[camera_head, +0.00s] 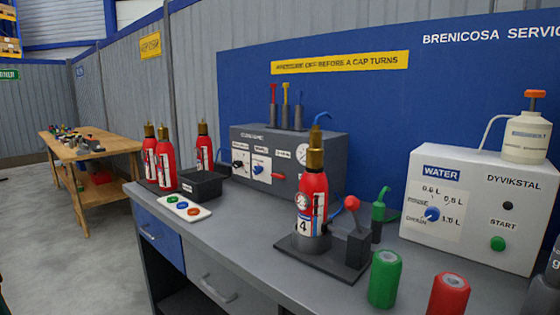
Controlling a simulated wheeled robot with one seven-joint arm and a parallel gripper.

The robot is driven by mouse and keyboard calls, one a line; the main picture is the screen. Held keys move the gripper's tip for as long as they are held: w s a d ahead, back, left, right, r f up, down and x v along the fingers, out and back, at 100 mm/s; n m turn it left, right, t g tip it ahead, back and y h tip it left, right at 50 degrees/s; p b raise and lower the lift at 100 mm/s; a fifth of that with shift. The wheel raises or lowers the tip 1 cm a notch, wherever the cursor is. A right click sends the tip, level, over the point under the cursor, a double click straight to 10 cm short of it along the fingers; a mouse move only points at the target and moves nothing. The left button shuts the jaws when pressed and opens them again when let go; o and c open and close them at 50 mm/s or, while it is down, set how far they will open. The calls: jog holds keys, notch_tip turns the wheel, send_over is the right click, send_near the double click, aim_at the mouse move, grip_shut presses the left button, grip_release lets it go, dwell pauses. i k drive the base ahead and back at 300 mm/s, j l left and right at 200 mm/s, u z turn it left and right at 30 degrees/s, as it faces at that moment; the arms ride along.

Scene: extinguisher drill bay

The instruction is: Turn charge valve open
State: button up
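A dark grey charging panel (325,155) stands at the back of the bench against the blue board. Its front carries a black handle (238,165), a blue knob (258,170), a red lever (278,177) and a round gauge (301,153). The labels are too small to read, so I cannot tell which control is the charge valve or how it is set. A red extinguisher (312,201) marked 4, with a brass top, stands upright in a dark stand in front of the panel. A blue hose end is at its top. My gripper is not in view.
A red-knobbed lever (352,204) and green nozzle (380,205) stand beside the extinguisher. A white WATER box (480,208) is at right. Green (385,279) and red (448,294) cylinders occupy the front. Several red extinguishers, a black bin (202,186) and button plate (184,208) are left.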

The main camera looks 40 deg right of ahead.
aim_at(281, 176)
jog(key=i+z, duration=0.55)
jog(key=z, duration=0.15)
jog(key=i+j+z, duration=0.15)
jog(key=i+z, duration=0.4)
jog(key=z, duration=0.25)
jog(key=i+j+z, duration=0.1)
jog(key=i+z, duration=0.15)
jog(key=z, duration=0.2)
jog(key=i+j+z, duration=0.1)
jog(key=z, duration=0.35)
jog(key=j+z, duration=0.1)
jog(key=j, duration=0.35)
jog(key=k+j+z, duration=0.15)
jog(key=j, duration=0.25)
jog(key=j+z, duration=0.1)
jog(key=j, duration=0.3)
